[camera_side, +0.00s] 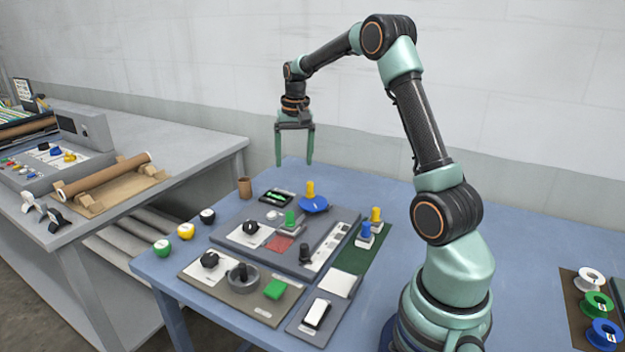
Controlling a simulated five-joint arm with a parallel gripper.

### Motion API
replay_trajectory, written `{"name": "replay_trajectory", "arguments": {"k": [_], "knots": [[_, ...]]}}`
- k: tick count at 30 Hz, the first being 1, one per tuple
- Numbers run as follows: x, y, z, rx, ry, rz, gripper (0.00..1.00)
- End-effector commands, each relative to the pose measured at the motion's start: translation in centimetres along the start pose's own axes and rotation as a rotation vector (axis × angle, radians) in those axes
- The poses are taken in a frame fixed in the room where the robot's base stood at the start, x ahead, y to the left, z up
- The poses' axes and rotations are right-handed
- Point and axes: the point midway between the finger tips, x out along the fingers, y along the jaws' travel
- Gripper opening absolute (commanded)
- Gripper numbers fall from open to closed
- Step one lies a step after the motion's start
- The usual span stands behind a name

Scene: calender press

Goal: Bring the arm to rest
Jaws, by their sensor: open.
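My gripper (294,150) hangs from the raised arm with its two green fingers pointing down and spread apart. It is open, and nothing shows between the fingers. It is above the back part of the blue table (540,250), higher than the objects there. The arm rises from the right side of the table and bends over to the left.
Below stands a grey panel (325,222) with knobs, a blue disc (314,205) with a yellow peg, and a brown cup (245,187). Green, yellow and black balls line the left edge. Spools (597,305) lie at right. A grey bench (190,150) adjoins at left.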

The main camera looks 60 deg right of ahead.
Motion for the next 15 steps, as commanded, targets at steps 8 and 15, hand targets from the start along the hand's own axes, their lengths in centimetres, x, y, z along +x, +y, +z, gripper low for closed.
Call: {"name": "replay_trajectory", "arguments": {"k": [8, 15], "knots": [[-6.9, -5.2, 8.0, -0.259, 0.114, -0.057, 0.85], [-10.1, -7.1, 15.7, -0.473, 0.208, -0.112, 0.85]]}}
